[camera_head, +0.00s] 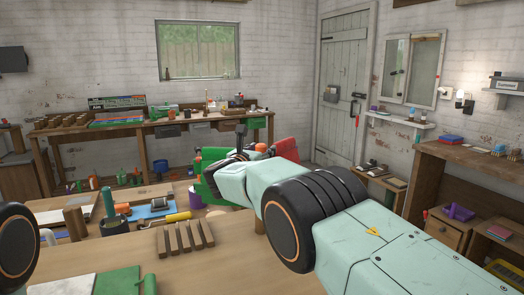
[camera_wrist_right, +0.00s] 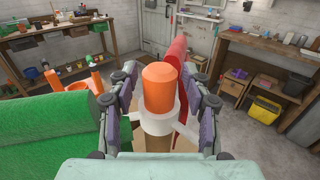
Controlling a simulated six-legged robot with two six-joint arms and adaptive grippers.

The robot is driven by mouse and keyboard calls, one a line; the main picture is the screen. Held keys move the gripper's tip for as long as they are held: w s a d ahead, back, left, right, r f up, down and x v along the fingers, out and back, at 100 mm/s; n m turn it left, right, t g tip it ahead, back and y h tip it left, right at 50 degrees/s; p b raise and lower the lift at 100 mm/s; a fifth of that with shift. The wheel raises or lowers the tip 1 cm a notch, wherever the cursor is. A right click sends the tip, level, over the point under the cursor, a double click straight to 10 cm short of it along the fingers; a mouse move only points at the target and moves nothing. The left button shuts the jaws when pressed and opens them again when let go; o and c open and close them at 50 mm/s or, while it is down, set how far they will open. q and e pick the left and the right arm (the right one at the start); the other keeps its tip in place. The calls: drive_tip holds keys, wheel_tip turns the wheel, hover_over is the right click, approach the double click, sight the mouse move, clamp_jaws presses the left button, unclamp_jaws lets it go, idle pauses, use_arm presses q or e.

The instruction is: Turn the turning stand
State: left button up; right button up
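The turning stand shows in the head view as a green panel (camera_head: 208,160) and a red panel (camera_head: 287,149), with an orange top (camera_head: 261,147) between them, partly hidden by my right arm. In the right wrist view it has an orange-capped post (camera_wrist_right: 159,88) with a white collar, a large green part (camera_wrist_right: 45,135) at left and a red part (camera_wrist_right: 174,68) behind right. My right gripper (camera_wrist_right: 162,105) has its two fingers on either side of the post, with gaps visible on both sides. It also shows in the head view (camera_head: 243,147). My left gripper is out of view.
A wooden table (camera_head: 200,270) in front carries slatted wooden blocks (camera_head: 186,238) and a green book (camera_head: 118,281). A workbench (camera_head: 150,128) stands along the back wall. A wooden desk (camera_head: 470,158) stands at right. Open floor lies right of the stand.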

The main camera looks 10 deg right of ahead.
drive_tip(key=shift+a, duration=0.25)
drive_tip(key=shift+c, duration=1.4)
drive_tip(key=shift+s+d+r, duration=0.1)
drive_tip(key=shift+d, duration=0.15)
drive_tip(key=c, duration=0.5)
drive_tip(key=shift+a, duration=0.1)
clamp_jaws()
drive_tip(key=shift+r, duration=0.2)
